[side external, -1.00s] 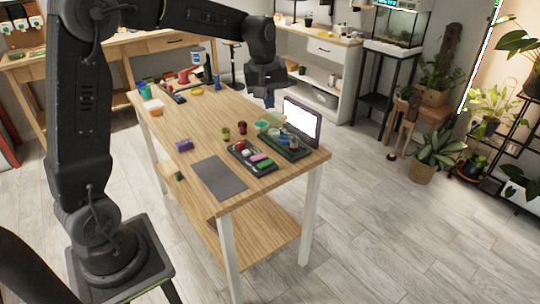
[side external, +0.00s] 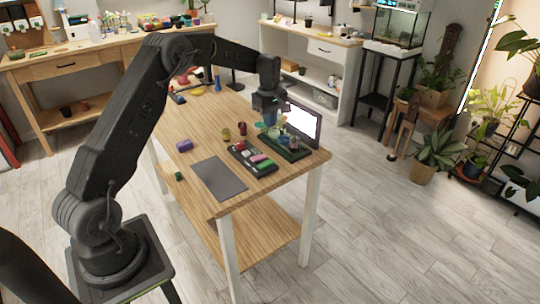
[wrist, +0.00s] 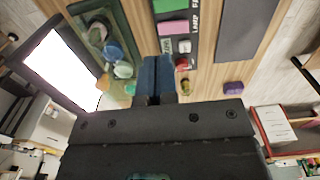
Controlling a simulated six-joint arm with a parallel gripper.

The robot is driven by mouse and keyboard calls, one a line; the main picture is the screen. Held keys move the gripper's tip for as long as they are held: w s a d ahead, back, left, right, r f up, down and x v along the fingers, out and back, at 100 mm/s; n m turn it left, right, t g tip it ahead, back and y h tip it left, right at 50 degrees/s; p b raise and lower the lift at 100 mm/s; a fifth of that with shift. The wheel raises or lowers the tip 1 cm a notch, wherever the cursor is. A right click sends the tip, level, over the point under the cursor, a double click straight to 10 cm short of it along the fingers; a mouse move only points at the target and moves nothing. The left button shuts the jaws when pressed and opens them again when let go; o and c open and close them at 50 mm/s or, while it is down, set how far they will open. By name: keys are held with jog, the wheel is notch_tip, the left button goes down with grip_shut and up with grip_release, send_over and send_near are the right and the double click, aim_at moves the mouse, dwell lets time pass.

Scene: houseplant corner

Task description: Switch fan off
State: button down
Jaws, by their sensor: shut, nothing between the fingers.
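A dark control panel (side external: 240,157) lies on the wooden table. It carries a red part (side external: 240,146), a pink block (side external: 258,158) and a green block (side external: 265,165). The wrist view shows the red part (wrist: 182,62), a small white part (wrist: 184,46), the pink block (wrist: 173,27) and the green block (wrist: 170,4). I cannot make out a fan. My gripper (side external: 270,122) is above the table near the screen. Its blue fingers (wrist: 156,62) are shut and empty, beside the panel's red end in the wrist view.
A bright screen (side external: 303,121) stands at the table's right edge. A dark green tray (side external: 296,155) with cups lies in front of it, close to my fingers. Small red and olive jars stand left of the tray. A grey mat (side external: 218,179) and purple block (side external: 184,146) lie nearer.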

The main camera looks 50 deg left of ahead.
jog(key=shift+f, duration=0.15)
notch_tip(320, 180, down, 7)
jog(key=shift+r, duration=1.2)
jog(key=shift+r, duration=0.1)
notch_tip(320, 180, up, 14)
jog(key=s, duration=0.2)
jog(key=shift+d, duration=0.1)
